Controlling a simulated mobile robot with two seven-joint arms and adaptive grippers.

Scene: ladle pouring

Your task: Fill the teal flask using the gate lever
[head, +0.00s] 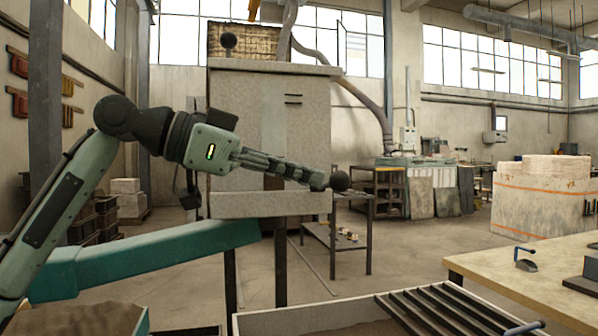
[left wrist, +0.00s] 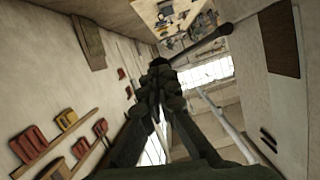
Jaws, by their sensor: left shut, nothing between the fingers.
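My left gripper (head: 322,181) is shut, with its fingers together and pointing right, in front of the grey hopper cabinet (head: 300,130). A dark ball knob (head: 340,181), perhaps of the gate lever, shows right at the fingertips; I cannot tell whether they touch. In the left wrist view the closed fingers (left wrist: 163,66) show near a thin rod (left wrist: 198,46). A teal-walled box (head: 143,323), seemingly the flask, is cut off at the lower left, with brown sand (head: 75,321) in it. My right gripper is out of view.
A teal beam or chute (head: 160,258) runs below the cabinet. A tray with dark bars (head: 440,308) lies at the front. A wooden table (head: 480,265) with blue-handled tools (head: 525,260) is at the right.

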